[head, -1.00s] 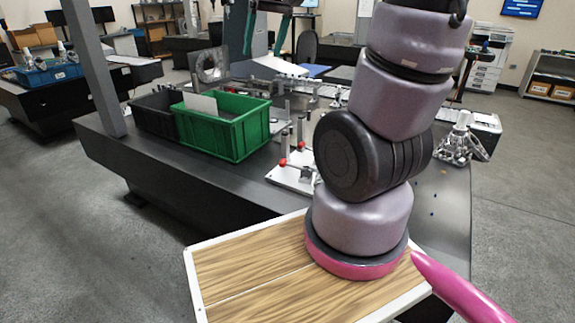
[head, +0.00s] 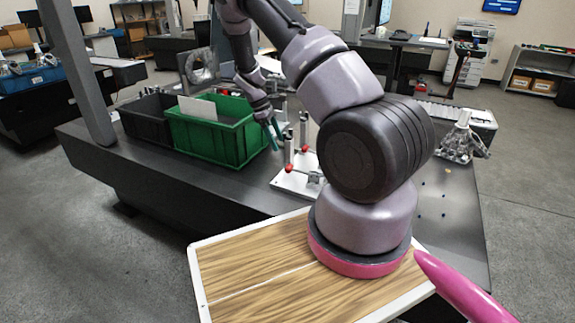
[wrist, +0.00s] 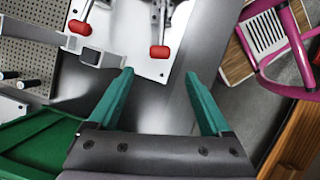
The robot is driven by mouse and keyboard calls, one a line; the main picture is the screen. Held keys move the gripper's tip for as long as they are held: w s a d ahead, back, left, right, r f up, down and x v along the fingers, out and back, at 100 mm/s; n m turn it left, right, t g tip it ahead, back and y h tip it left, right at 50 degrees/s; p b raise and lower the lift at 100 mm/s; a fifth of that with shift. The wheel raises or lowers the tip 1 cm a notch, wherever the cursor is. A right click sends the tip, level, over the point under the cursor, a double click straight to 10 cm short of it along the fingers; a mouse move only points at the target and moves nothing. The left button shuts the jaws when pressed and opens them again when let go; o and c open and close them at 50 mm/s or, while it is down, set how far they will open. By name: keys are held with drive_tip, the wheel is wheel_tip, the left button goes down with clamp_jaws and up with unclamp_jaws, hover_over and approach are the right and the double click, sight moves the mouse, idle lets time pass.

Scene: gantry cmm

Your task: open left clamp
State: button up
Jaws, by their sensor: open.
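Two clamps with red handle tips stand on a white plate (head: 290,184) on the dark table. In the head view, the left clamp's red tip (head: 289,168) is nearer to me and the other red tip (head: 304,149) is farther back and right. In the wrist view, the two red tips (wrist: 80,27) (wrist: 159,51) show beyond my fingers at the upper left and top middle. My gripper (head: 271,134) is between the green bin and the plate. Its teal fingers (wrist: 160,100) are spread apart with nothing between them, and apart from both red tips.
The green bin (head: 205,148) stands left of the plate, with a black bin (head: 140,128) beside it. Metal posts (head: 303,125) rise from the plate area. A shiny metal part (head: 458,148) stands at the table's right end. My arm hides part of the table.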

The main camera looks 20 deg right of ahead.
sight(288, 166)
drive_tip(key=x, duration=1.1)
drive_tip(key=shift+f, duration=0.1)
clamp_jaws()
